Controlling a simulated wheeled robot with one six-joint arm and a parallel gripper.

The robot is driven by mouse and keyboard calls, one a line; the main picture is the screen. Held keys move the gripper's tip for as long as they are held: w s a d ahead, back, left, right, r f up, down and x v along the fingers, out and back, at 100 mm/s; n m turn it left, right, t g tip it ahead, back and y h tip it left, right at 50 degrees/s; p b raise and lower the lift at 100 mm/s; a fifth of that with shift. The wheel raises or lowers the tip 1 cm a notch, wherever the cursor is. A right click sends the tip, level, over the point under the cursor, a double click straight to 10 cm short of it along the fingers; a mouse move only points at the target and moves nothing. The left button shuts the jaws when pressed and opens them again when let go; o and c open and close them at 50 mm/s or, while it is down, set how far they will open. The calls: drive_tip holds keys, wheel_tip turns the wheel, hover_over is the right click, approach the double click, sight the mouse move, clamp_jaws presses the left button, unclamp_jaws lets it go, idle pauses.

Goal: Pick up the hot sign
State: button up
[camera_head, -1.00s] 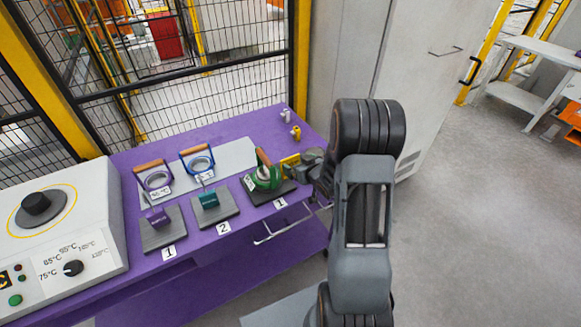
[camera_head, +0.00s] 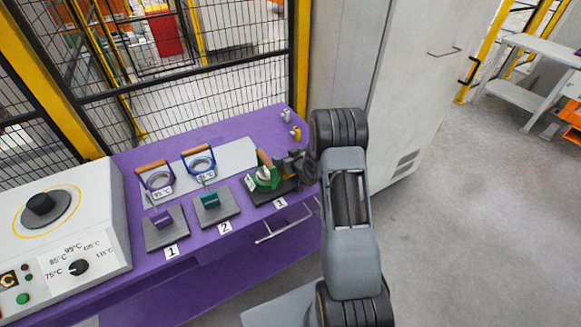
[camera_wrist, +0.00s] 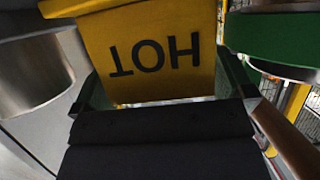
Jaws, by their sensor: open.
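The hot sign (camera_wrist: 155,55) is a yellow plate with dark letters "HOT", upside down in the wrist view. It fills the upper middle, close in front of my gripper (camera_wrist: 165,95). The dark jaws stand apart on either side of the sign's lower part; I cannot tell whether they touch it. In the head view my gripper (camera_head: 286,168) is at the right end of the purple table, beside the green ring tool (camera_head: 264,178). The sign cannot be made out there, probably hidden by my gripper.
The green ring (camera_wrist: 290,45) and a wooden handle (camera_wrist: 285,135) are close on the right in the wrist view, a metal cylinder (camera_wrist: 35,70) on the left. Two handled rings (camera_head: 155,180) (camera_head: 199,164) and a heater (camera_head: 65,240) stand left on the purple table (camera_head: 205,262).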

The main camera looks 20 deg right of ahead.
drive_tip(key=c, duration=0.6)
drive_tip(key=shift+c, duration=0.2)
drive_tip(key=shift+r, duration=0.15)
